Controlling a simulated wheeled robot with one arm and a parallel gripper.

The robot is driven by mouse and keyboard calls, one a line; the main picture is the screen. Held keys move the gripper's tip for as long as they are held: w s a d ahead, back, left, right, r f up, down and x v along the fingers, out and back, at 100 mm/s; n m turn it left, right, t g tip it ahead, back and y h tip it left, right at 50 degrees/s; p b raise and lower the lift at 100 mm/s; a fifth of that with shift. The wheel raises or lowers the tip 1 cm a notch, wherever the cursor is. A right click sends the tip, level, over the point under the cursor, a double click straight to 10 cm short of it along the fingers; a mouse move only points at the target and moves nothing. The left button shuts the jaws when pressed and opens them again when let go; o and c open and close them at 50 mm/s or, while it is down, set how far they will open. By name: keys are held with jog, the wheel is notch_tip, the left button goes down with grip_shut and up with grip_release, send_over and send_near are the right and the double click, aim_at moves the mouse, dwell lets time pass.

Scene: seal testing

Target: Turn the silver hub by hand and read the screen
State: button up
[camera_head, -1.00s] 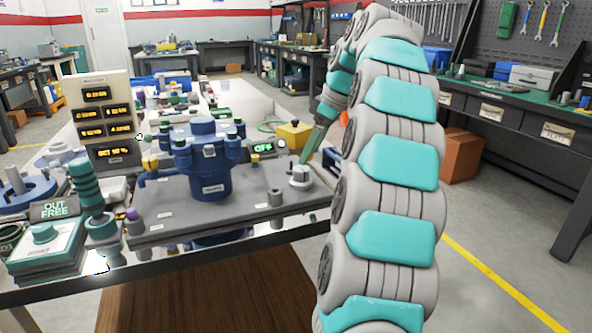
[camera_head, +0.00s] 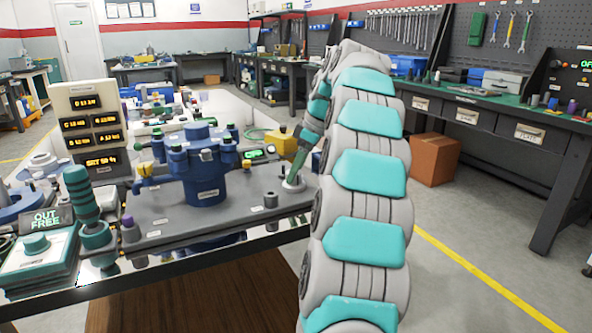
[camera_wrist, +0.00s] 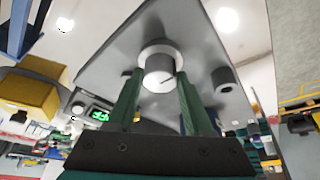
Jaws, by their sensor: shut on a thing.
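The silver hub (camera_head: 293,186) stands at the right end of the grey plate (camera_head: 240,203) on the bench. My gripper (camera_head: 296,176) reaches down onto it from above. In the wrist view the hub (camera_wrist: 159,72) is a short cylinder with a dark mark on its face. My gripper's two green fingers (camera_wrist: 157,80) are shut on it, one on each side. A small screen with green characters (camera_head: 253,154) sits behind the plate; it also shows in the wrist view (camera_wrist: 99,115). A beige panel (camera_head: 95,125) at the left carries several amber readouts, too small to read surely.
A blue flanged housing (camera_head: 207,170) stands mid-plate. A small grey cylinder (camera_head: 270,200) stands just left of the hub. A yellow box (camera_head: 279,138) is behind it. A green-lit "OUT FREE" display (camera_head: 46,218) and a teal ribbed handle (camera_head: 82,195) are at the left.

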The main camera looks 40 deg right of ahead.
grip_shut()
jog(key=shift+m, duration=0.4)
jog(key=m, duration=0.1)
jog(key=m+h+b, duration=0.1)
jog(key=m, duration=0.1)
jog(key=shift+a+t+h, duration=0.2)
jog(key=shift+t+h, duration=0.1)
jog(key=shift+t, duration=0.1)
jog(key=m+h, duration=0.1)
jog(key=m, duration=0.2)
jog(key=m+h+b, duration=0.1)
jog(key=m, duration=0.2)
jog(key=shift+a, duration=0.1)
jog(key=m+h, duration=0.1)
jog(key=m, duration=0.2)
jog(key=shift+m+g, duration=0.3)
jog(key=shift+g, duration=0.1)
jog(key=m+g+h+b, duration=0.1)
jog(key=m, duration=0.2)
jog(key=shift+w+a+m, duration=0.1)
jog(key=shift+m, duration=0.2)
jog(key=m+g, duration=0.1)
jog(key=m, duration=0.2)
jog(key=m+g+h, duration=0.1)
jog(key=m, duration=0.2)
jog(key=shift+w+a+b, duration=0.1)
jog(key=shift+w+b, duration=0.05)
jog(key=shift+b, duration=0.15)
